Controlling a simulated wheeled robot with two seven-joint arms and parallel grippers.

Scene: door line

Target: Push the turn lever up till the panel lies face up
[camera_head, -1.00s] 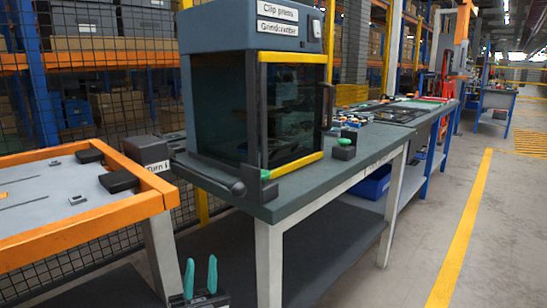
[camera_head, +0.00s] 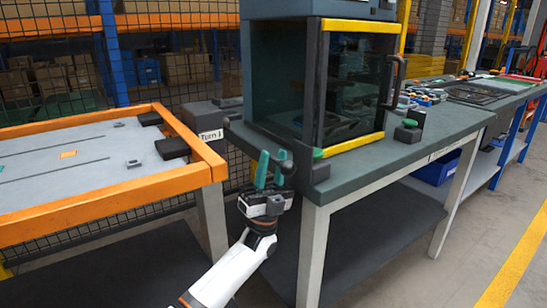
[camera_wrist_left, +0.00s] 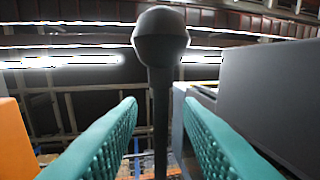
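The fingers are open and empty; contact with the lever cannot be told. A grey panel (camera_head: 100,145) with slots and dark blocks lies flat in the orange frame (camera_head: 105,203) at left; which face is up cannot be told. My right gripper is not in view.
A dark block with a "Turn" label (camera_head: 209,136) stands between the frame and the bench (camera_head: 365,165). A glass-doored cabinet (camera_head: 315,85) with yellow trim stands on the bench. Mesh fencing is behind.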

